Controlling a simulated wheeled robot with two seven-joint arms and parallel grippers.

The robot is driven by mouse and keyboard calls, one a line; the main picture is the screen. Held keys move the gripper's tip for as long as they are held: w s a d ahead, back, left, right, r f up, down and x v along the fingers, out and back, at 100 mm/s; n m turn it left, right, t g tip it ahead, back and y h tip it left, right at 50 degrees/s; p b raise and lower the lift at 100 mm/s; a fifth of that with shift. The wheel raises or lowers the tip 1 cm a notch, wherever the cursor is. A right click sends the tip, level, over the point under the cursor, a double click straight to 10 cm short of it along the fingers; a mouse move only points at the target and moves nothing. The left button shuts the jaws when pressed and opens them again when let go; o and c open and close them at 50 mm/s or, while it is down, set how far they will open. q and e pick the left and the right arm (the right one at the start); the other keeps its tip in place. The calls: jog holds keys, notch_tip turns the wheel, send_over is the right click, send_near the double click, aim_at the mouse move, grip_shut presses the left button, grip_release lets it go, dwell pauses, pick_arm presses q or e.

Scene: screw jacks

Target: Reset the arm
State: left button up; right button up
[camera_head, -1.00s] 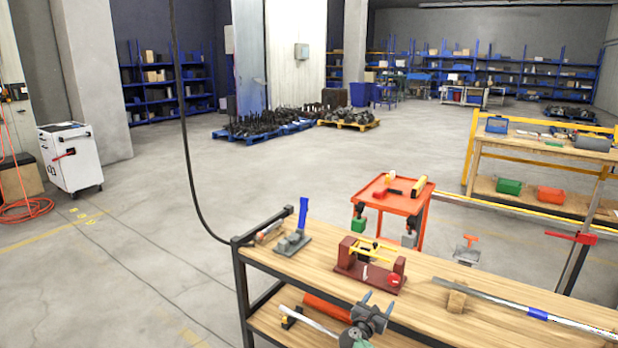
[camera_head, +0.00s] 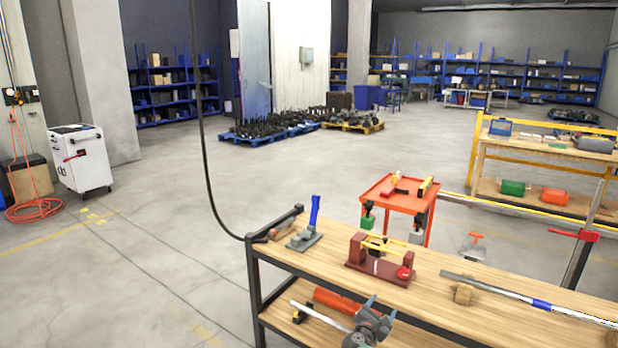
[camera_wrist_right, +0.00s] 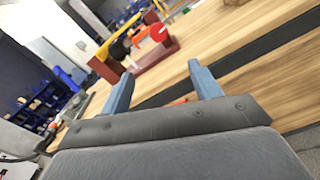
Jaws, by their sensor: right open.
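My right gripper (camera_head: 382,307) is low in the head view, in front of the workbench's near edge. Its two blue-grey fingers are apart, with nothing between them. In the right wrist view the fingers (camera_wrist_right: 162,88) point up toward the bench. A dark red screw jack fixture (camera_head: 380,268) with a yellow bar and a bright red knob stands on the bench top, beyond the gripper and apart from it. It also shows in the right wrist view (camera_wrist_right: 160,59). My left gripper is not in view.
The wooden workbench (camera_head: 445,290) has a grey tool with a blue handle (camera_head: 307,236) at its left end. A long metal bar (camera_head: 520,299) rests on a wooden block at right. A red cart (camera_head: 400,200) stands behind. The floor at left is open.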

jog(key=s+a+f+m+g+y, duration=0.4)
jog(key=s+f+m+y, duration=0.1)
jog(key=s+f+m, duration=0.55)
jog(key=s+a+f+m+g+y, duration=0.3)
jog(key=s+f+m+g+y, duration=0.15)
jog(key=s+f+m, duration=0.6)
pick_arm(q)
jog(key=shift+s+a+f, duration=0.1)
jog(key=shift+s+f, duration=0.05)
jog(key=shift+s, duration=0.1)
pick_arm(e)
jog(key=s+f+g, duration=0.1)
jog(key=s+f, duration=0.5)
jog(key=s, duration=0.7)
jog(key=s+f+m+g, duration=0.1)
jog(key=s+f, duration=0.5)
jog(key=s, duration=0.8)
jog(key=s+f+g+y, duration=0.1)
jog(key=s+f+g, duration=0.2)
jog(key=s, duration=1)
notch_tip(320, 180, down, 3)
jog(key=shift+s+d+f+m, duration=0.1)
jog(key=shift+s+d+m, duration=0.1)
jog(key=shift+m, duration=0.2)
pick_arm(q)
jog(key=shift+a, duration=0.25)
